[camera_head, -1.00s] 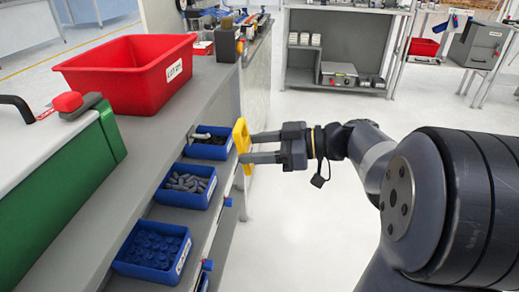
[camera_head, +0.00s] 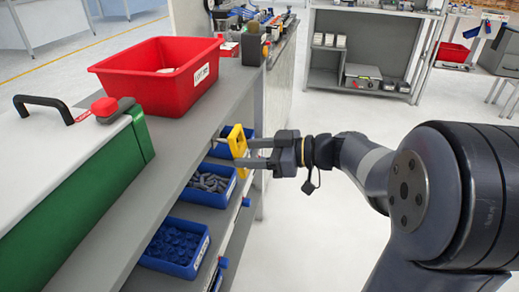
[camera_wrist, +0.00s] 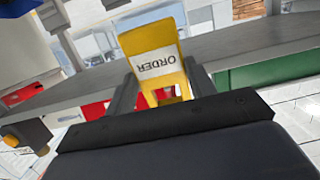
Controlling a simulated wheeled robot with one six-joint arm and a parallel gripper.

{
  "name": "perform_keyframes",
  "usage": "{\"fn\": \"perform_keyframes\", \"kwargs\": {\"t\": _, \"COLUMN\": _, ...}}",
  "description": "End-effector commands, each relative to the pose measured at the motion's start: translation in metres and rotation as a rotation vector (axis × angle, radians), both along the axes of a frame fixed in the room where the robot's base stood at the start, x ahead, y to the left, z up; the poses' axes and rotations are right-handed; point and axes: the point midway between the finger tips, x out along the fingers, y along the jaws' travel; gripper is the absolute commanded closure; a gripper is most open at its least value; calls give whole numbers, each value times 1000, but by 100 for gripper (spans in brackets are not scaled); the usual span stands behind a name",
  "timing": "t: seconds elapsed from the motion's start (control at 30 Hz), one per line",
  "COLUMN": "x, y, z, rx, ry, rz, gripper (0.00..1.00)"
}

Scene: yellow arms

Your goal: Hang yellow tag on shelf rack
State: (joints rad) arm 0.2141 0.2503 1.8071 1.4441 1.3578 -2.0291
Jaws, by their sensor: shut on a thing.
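The yellow tag (camera_head: 237,146) is between the fingers of my gripper (camera_head: 255,153), which is shut on it. In the wrist view the tag (camera_wrist: 159,62) shows a white label reading ORDER, upside down, between the two dark fingers (camera_wrist: 160,92). The shelf rack (camera_head: 228,238) is the grey rack along the bench front, with several blue bins on it. In the head view the tag is at the rack's front, overlapping the farthest blue bin (camera_head: 221,150). I cannot tell whether it touches the rack.
A blue bin of grey parts (camera_head: 228,197) and a nearer blue bin (camera_head: 196,262) stand along the rack. A red bin (camera_head: 150,94) and a green-sided case (camera_head: 92,185) are on the bench above. The floor (camera_head: 310,245) to the right is clear.

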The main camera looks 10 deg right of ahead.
Motion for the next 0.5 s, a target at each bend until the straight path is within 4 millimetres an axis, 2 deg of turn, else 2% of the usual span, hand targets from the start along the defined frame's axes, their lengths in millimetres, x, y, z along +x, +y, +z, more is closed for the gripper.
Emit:
{"fn": "perform_keyframes", "kwargs": {"t": 0.3, "x": 6, "y": 18, "z": 0, "rx": 1, "ry": 2, "rz": 1, "gripper": 71}}
{"fn": "perform_keyframes", "kwargs": {"t": 0.5, "x": 8, "y": 23, "z": -9, "rx": -1, "ry": -3, "rz": 2, "gripper": 71}}
